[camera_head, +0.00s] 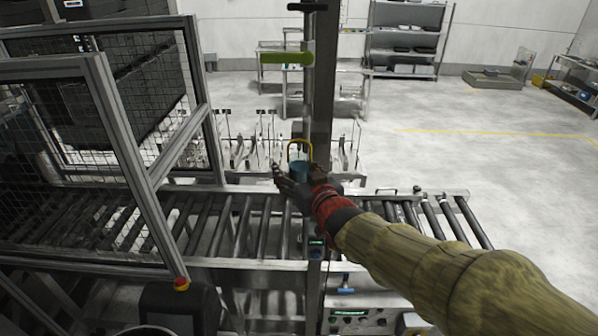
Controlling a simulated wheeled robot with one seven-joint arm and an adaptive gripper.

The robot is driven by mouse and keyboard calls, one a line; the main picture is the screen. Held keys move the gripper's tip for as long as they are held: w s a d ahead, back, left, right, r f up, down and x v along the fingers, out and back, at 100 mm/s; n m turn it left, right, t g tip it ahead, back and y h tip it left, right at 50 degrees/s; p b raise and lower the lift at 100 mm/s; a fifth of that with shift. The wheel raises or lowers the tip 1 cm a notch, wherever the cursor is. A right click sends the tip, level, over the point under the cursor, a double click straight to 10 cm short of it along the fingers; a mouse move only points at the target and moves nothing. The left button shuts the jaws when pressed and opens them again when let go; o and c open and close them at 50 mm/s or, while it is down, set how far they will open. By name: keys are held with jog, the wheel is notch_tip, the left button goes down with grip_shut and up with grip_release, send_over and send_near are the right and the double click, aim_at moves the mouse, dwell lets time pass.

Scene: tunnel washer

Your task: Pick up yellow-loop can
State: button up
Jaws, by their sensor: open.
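A blue can (299,171) with a yellow loop handle (300,144) stands above the roller conveyor, near the upright post. My gripper (292,178) is at the can, reaching in from the lower right. One dark finger shows at the can's left and the gripper body is at its right and front. The fingers look spread, with the can between or just beyond them. The lower part of the can is hidden by my gripper. I cannot tell whether the fingers touch it.
The roller conveyor (240,225) runs across below my arm. A mesh guard (80,150) in a grey frame stands at the left. A metal post (323,80) rises close behind the can. A red stop button (181,284) is at the lower left. Open floor lies at the right.

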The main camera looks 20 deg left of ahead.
jog(key=shift+x, duration=1.05)
jog(key=shift+c, duration=1.4)
grip_shut()
jog(key=shift+r, duration=0.1)
